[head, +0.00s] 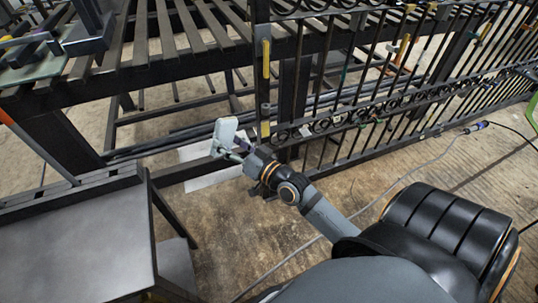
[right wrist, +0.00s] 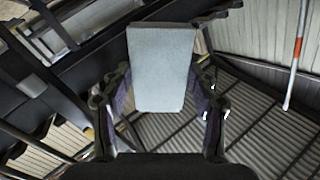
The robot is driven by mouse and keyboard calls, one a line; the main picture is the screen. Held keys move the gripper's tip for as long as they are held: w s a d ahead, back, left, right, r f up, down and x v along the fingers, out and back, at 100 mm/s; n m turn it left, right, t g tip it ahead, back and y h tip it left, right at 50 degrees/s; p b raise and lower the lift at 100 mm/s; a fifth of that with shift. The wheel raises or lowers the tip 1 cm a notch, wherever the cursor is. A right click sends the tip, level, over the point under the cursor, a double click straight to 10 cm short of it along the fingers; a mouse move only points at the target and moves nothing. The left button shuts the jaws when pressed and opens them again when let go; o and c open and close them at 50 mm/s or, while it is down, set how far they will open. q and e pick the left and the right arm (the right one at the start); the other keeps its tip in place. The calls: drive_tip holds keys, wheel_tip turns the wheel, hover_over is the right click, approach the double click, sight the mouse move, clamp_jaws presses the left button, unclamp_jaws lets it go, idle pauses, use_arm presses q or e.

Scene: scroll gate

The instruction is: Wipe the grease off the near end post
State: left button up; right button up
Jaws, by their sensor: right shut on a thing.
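My right gripper (head: 232,150) is shut on a pale, flat rectangular pad (head: 224,132), held raised in the air. In the right wrist view the pad (right wrist: 161,68) stands between the two fingers. The near end post (head: 262,85) of the dark scroll gate (head: 400,100) is upright, just right of the pad in the head view. The pad appears apart from it. A yellow strip (head: 266,58) shows on the upper post and a smaller yellowish patch (head: 265,129) lower down. I cannot tell whether either is grease. My left gripper is not in view.
A slatted dark bench (head: 160,72) with metal pieces on it stands at the upper left. A grey-topped table (head: 75,245) is at the lower left. Several clamps hang on the gate's top. A cable (head: 400,178) crosses the mostly clear floor.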

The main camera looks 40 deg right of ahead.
drive_tip(key=w+d+f+m+h, duration=0.2)
drive_tip(key=d+f+m+h, duration=0.15)
drive_tip(key=d+f, duration=0.5)
drive_tip(key=w+d+f+m+h, duration=0.1)
drive_tip(key=d+f+m+h, duration=0.1)
drive_tip(key=d+f+h, duration=0.45)
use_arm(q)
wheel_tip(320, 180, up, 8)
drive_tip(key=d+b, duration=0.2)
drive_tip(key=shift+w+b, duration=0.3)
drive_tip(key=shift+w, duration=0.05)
use_arm(e)
drive_tip(key=w+d+f+y, duration=0.1)
drive_tip(key=w+f, duration=0.1)
drive_tip(key=w, duration=0.3)
drive_tip(key=shift+w+d+f+y, duration=0.3)
drive_tip(key=shift+w+d, duration=0.05)
drive_tip(key=shift+w, duration=0.05)
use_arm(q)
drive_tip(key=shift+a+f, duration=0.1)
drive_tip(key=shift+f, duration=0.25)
use_arm(e)
drive_tip(key=shift+x, duration=0.9)
drive_tip(key=shift+s+d+b, duration=0.15)
drive_tip(key=shift+s+d, duration=0.1)
drive_tip(key=shift+d, duration=0.55)
drive_tip(key=shift+s+d+b, duration=0.15)
drive_tip(key=shift+s+d, duration=0.1)
drive_tip(key=shift+d, duration=0.5)
drive_tip(key=shift+d, duration=0.1)
